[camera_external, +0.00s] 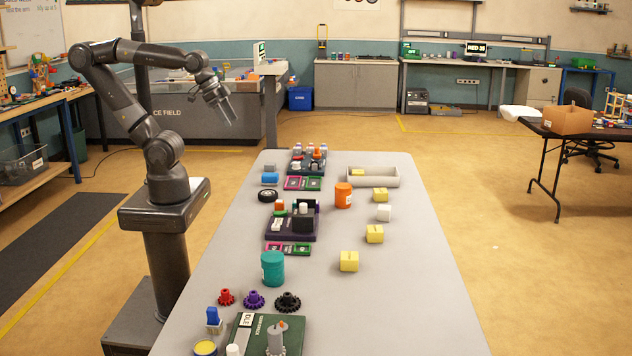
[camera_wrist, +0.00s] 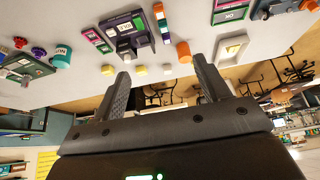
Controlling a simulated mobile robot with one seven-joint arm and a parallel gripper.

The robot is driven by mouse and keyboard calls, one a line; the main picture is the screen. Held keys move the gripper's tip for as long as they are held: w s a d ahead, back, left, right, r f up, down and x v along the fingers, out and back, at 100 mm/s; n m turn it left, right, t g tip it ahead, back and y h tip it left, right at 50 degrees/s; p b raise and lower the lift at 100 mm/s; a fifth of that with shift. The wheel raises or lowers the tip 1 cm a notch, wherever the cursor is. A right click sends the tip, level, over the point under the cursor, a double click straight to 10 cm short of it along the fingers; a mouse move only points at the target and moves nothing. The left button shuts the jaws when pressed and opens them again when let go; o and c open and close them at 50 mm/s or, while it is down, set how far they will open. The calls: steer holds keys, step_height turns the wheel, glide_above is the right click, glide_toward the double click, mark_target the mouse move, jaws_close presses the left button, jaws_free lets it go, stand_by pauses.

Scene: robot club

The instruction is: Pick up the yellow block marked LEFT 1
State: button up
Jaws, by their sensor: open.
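Three yellow blocks stand on the right half of the grey table: a near one (camera_external: 349,261), a middle one (camera_external: 375,234) and a far one (camera_external: 380,195). A smaller yellow piece (camera_external: 358,172) shows in the pale tray (camera_external: 389,182). I cannot read the markings, so I cannot tell which is LEFT 1. In the wrist view, two yellow blocks show, one at the left (camera_wrist: 108,70) and one by the left finger (camera_wrist: 141,70). My gripper (camera_external: 228,121) is open and empty, high above the floor left of the table's far end; its fingers also show in the wrist view (camera_wrist: 160,68).
A white block (camera_external: 383,213) stands between the middle and far yellow blocks. An orange cylinder (camera_external: 343,195) stands left of the far one. A teal cylinder (camera_external: 272,268), gears and dark fixtures (camera_external: 291,229) fill the table's left side. The right front is clear.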

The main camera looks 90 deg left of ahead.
steer(key=n+g, duration=0.1)
glide_above(381, 190)
steer(key=s, duration=0.5)
step_height(381, 190, down, 21)
steer(key=shift+y, duration=0.3)
steer(key=x, duration=0.5)
steer(key=shift+w, duration=0.1)
steer(key=shift+w+d+x, duration=0.1)
steer(key=shift+w+x, duration=0.05)
steer(key=shift+x, duration=1.3)
steer(key=shift+w+d+x, duration=0.1)
steer(key=shift+w+x, duration=0.05)
steer(key=shift+x, duration=1.25)
steer(key=shift+r, duration=0.1)
steer(key=shift+c, duration=0.3)
steer(key=c, duration=1)
